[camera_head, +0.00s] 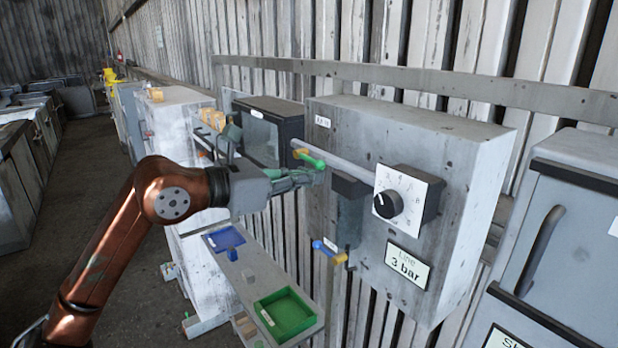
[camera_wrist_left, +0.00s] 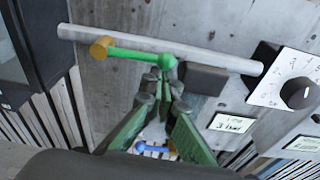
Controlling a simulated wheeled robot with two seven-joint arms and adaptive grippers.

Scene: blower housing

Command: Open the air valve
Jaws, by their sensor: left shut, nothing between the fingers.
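A green valve lever (camera_head: 313,160) with an orange end sits at the left end of a grey pipe on a grey wall box (camera_head: 345,130). A small blurred label (camera_head: 322,122) is above it. In the left wrist view the lever (camera_wrist_left: 135,53) lies nearly along the pipe (camera_wrist_left: 160,42), orange end at left. My left gripper (camera_head: 318,177) is shut and empty, just below the lever's green end. Its fingertips (camera_wrist_left: 165,82) seem very near that end; I cannot tell if they touch. A second lever, blue and yellow (camera_head: 328,251), is lower down.
A dial with a black knob (camera_head: 388,204) and a "Line 3 bar" sign (camera_head: 407,266) are on the box. A dark block (camera_head: 349,190) juts out below the pipe. A shelf with a blue tray (camera_head: 224,238) and a green tray (camera_head: 285,314) stands below the arm.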

